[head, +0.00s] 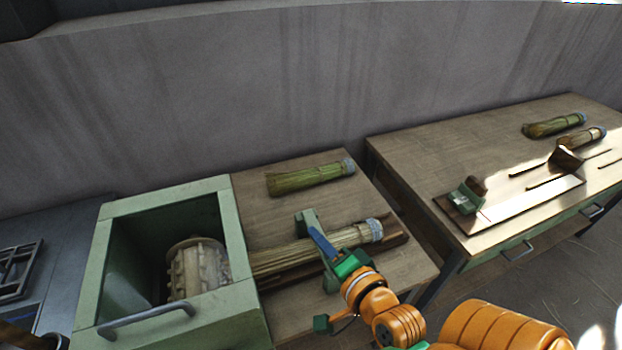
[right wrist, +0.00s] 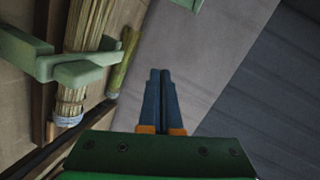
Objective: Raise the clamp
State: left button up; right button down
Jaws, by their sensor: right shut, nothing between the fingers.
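The pale green clamp (head: 307,222) stands over a straw broom bundle (head: 345,237) lying in a wooden trough on the near table. In the right wrist view, the clamp (right wrist: 45,62) straddles the bundle (right wrist: 88,30) at the left. My right gripper (head: 313,232) has its blue fingers together with nothing between them. In the head view the fingers overlap the clamp and hide part of it. In the right wrist view the fingers (right wrist: 160,72) lie to the right of the clamp, apart from it in the picture. My left gripper is not in view.
A green box machine (head: 165,190) with a toothed drum (head: 195,268) stands left of the clamp. A loose green bundle (head: 310,178) lies behind it. A second table (head: 450,150) at the right holds a board (head: 500,208) and two more bundles. A wall runs behind.

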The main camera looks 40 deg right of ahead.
jog(key=d+r+m+t+h, duration=0.2)
jog(key=d+r+m+h, duration=0.1)
jog(key=d+r+m, duration=0.15)
jog(key=x, duration=1.3)
jog(key=shift+w+a+m, duration=0.15)
jog(key=shift+a+m, duration=0.15)
jog(key=shift+m, duration=0.05)
jog(key=shift+f, duration=0.1)
dwell(0.4)
